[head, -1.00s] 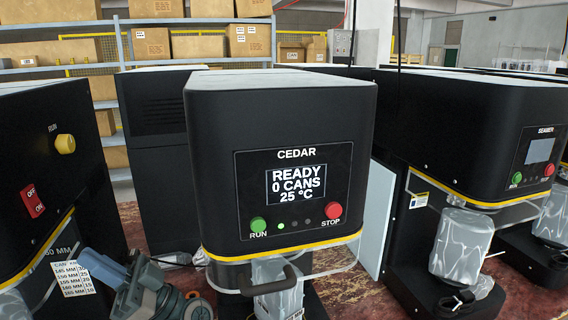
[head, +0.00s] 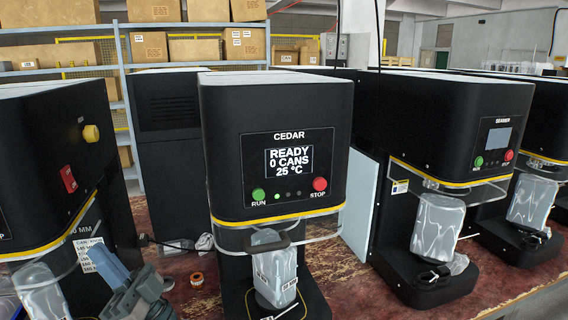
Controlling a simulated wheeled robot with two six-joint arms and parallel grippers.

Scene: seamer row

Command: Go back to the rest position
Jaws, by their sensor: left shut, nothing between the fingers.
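My left gripper (head: 137,296) is low at the left of the head view, in front of the black machine on the left. It is shut and empty, and touches nothing that I can make out. The seamer marked CEDAR (head: 275,105) stands in the middle, apart from the gripper. Its screen (head: 290,161) reads READY, 0 CANS, 25 °C. My right gripper is not in view.
A black machine (head: 60,140) with a yellow knob and red switch stands at left. The seamer (head: 440,120) at right holds a wrapped can (head: 437,222). Shelves with boxes (head: 203,48) stand behind.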

